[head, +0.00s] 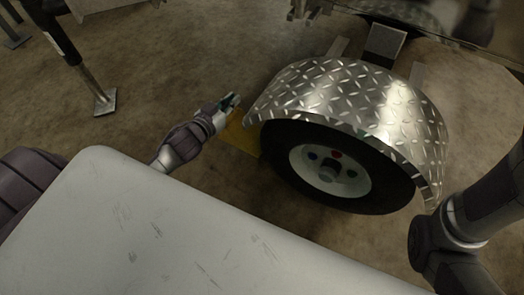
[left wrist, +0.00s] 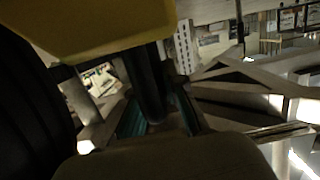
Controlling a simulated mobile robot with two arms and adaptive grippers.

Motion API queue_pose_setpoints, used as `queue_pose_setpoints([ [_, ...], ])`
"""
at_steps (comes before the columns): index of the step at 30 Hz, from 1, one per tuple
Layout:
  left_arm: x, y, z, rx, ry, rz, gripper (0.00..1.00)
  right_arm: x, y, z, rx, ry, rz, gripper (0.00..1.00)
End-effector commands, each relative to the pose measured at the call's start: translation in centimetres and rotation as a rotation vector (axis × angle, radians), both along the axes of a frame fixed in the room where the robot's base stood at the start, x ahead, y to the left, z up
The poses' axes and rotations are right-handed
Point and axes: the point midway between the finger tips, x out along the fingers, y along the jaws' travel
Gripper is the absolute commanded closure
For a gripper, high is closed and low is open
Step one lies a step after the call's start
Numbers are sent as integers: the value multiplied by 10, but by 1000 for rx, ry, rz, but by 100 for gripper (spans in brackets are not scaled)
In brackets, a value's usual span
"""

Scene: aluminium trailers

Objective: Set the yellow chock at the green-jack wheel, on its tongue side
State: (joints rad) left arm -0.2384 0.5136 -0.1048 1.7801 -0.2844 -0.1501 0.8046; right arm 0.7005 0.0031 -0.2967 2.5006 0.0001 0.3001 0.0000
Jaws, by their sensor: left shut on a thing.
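The yellow chock (head: 240,132) sits low beside the left edge of the black tyre (head: 300,163), partly hidden by my left gripper (head: 231,102) and the wheel. My left gripper is shut on the chock, just left of the fender. In the left wrist view the chock's yellow body (left wrist: 95,22) fills the upper left, and a dark bar (left wrist: 150,90) runs from it between the gripper's fingers (left wrist: 160,115). The dark tyre (left wrist: 28,100) is at the left there, close to the chock. I cannot tell whether the chock touches tyre or floor. No green jack shows clearly.
A diamond-plate fender (head: 350,95) covers the wheel's top. A pale flat surface (head: 170,225) fills the lower left foreground. A dark leg with a foot plate (head: 105,101) stands at upper left. My right arm (head: 460,225) is at the lower right. Bare floor lies left of the wheel.

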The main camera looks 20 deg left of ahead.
Motion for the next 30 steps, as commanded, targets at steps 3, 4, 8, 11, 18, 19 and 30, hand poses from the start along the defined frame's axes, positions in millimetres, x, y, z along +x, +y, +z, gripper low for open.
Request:
queue_pose_setpoints([
  [3, 4, 7, -7, -3, -4, 4, 100, 0, 0, -7, 0, 0, 1, 60],
  [4, 4, 7, -11, -3, -4, 5, 100, 0, 0, -11, 0, 0, 1, 60],
  [8, 4, 7, -36, -3, -4, 5, 100, 0, 1, -32, -1, 0, 4, 60],
  [11, 4, 7, -55, -5, -4, 4, 100, 0, 2, -48, -1, 0, 7, 60],
  [18, 4, 6, -73, -4, -5, 3, 100, 0, 2, -64, -2, 3, 8, 60],
  [19, 4, 6, -77, -4, -5, 3, 100, 0, 2, -68, -2, 3, 8, 60],
  [30, 4, 6, -98, -4, -5, 3, 100, 0, 1, -87, 0, 3, 5, 60],
])
